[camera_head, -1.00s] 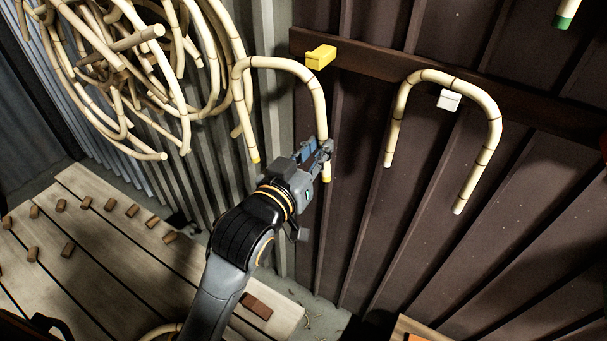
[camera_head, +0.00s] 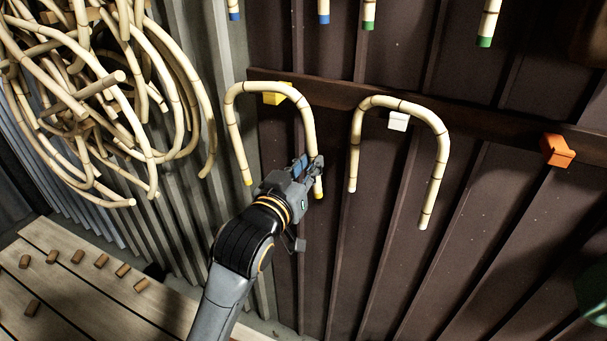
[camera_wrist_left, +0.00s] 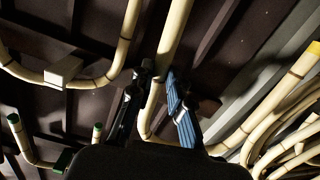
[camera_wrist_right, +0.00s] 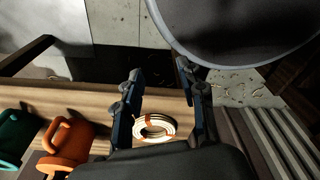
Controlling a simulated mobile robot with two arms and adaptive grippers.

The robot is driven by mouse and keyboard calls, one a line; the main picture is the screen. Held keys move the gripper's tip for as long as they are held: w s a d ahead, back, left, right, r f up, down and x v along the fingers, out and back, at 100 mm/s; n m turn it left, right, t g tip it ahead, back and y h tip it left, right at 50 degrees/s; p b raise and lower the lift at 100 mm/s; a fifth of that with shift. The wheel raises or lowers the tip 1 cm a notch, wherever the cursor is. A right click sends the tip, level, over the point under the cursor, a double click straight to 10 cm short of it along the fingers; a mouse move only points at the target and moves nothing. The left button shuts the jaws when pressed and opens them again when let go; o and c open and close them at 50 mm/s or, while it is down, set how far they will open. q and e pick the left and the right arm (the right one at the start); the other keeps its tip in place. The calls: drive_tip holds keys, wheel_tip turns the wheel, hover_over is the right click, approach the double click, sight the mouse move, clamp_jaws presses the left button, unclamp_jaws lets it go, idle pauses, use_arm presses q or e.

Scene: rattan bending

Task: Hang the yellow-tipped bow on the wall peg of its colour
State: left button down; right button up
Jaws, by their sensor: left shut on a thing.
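The yellow-tipped bow (camera_head: 235,130) is a pale rattan U hanging open end down, with both yellow tips low. My left gripper (camera_head: 312,170) is shut on its right leg, a little above the tip; the held leg also shows in the left wrist view (camera_wrist_left: 172,35). The yellow wall peg (camera_head: 273,99) shows just under the top of the bow's arch, inside the U. I cannot tell whether the arch touches the peg or is still in front of it. My right gripper (camera_wrist_right: 160,105) is open and empty above a wooden bench.
A white-tipped bow (camera_head: 440,150) hangs on the white peg (camera_head: 398,121) to the right. An orange peg (camera_head: 557,150) is bare. Blue and green tips hang above. A rattan tangle (camera_head: 100,100) is at left. A rattan coil (camera_wrist_right: 150,129) and orange mug-like object (camera_wrist_right: 66,142) are on the bench.

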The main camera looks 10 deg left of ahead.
use_arm(q)
drive_tip(key=shift+w+d+f, duration=0.1)
drive_tip(key=shift+w, duration=0.6)
drive_tip(key=shift+w+d+b, duration=0.1)
drive_tip(key=shift+w+b, duration=0.35)
drive_tip(key=shift+w, duration=0.1)
drive_tip(key=shift+w+d+f+b, duration=0.15)
drive_tip(key=shift+w+b, duration=0.15)
drive_tip(key=shift+w, duration=0.25)
drive_tip(key=shift+w+d+f, duration=0.1)
drive_tip(key=shift+w+f, duration=0.1)
drive_tip(key=shift+w, duration=0.3)
drive_tip(key=shift+w+d+f, duration=0.1)
drive_tip(key=shift+w+f, duration=0.05)
drive_tip(key=shift+w, duration=0.35)
use_arm(e)
drive_tip(key=shift+s+f, duration=0.7)
drive_tip(key=shift+f, duration=0.1)
drive_tip(key=shift+d, duration=0.3)
use_arm(q)
drive_tip(key=c, duration=1.2)
unclamp_jaws()
use_arm(e)
drive_tip(key=shift+d, duration=0.1)
use_arm(q)
drive_tip(key=shift+o, duration=0.2)
use_arm(e)
drive_tip(key=shift+w, duration=0.1)
